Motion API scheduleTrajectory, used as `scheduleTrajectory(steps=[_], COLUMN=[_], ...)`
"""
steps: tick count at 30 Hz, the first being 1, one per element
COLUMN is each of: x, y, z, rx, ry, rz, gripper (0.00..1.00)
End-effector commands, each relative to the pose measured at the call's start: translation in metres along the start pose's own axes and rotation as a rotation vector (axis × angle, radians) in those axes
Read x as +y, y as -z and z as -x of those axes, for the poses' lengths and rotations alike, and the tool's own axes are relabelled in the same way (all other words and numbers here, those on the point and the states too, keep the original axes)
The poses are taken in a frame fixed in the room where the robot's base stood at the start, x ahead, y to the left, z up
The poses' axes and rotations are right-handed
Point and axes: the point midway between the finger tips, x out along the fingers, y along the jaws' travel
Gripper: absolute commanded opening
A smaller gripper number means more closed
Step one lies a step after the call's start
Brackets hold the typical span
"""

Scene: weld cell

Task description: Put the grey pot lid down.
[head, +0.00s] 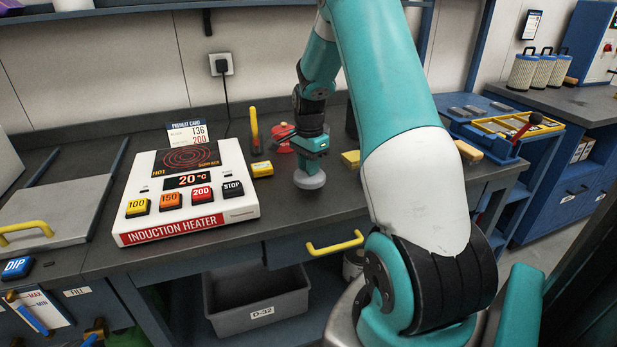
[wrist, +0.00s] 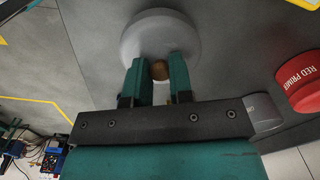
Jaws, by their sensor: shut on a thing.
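The grey pot lid (head: 309,180) is a round disc below my gripper (head: 310,162), over the dark bench right of the induction heater. In the wrist view the lid (wrist: 160,24) lies just beyond the fingertips. My gripper (wrist: 158,78) is shut on its small brown knob (wrist: 158,70), one teal finger on each side. The lid looks about level and close to the bench top; I cannot tell whether it touches.
A red primer pot (wrist: 302,82) stands close by, partly behind my gripper in the head view. The induction heater (head: 240,207) and a yellow block (head: 262,169) are to the left. Another yellow block (head: 350,158) is to the right. The bench front (head: 275,215) is bare.

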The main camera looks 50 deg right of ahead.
Motion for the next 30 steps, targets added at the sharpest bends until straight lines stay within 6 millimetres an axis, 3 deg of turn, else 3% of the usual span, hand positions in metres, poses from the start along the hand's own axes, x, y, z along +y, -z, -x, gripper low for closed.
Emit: scheduleTrajectory(steps=[8,20,21,23,30], x=[0.001,0.001,0.001,0.001,0.001], y=[-0.001,-0.001,-0.001,-0.001,-0.001], z=[-0.039,-0.045,-0.044,-0.044,-0.043], rx=[-0.002,-0.001,0.0,0.0,0.0], ry=[-0.004,-0.001,-0.001,-0.001,-0.001], rz=[0.001,0.001,0.001,0.001,0.001], gripper=[0.0,0.0,0.3,0.44,0.46])
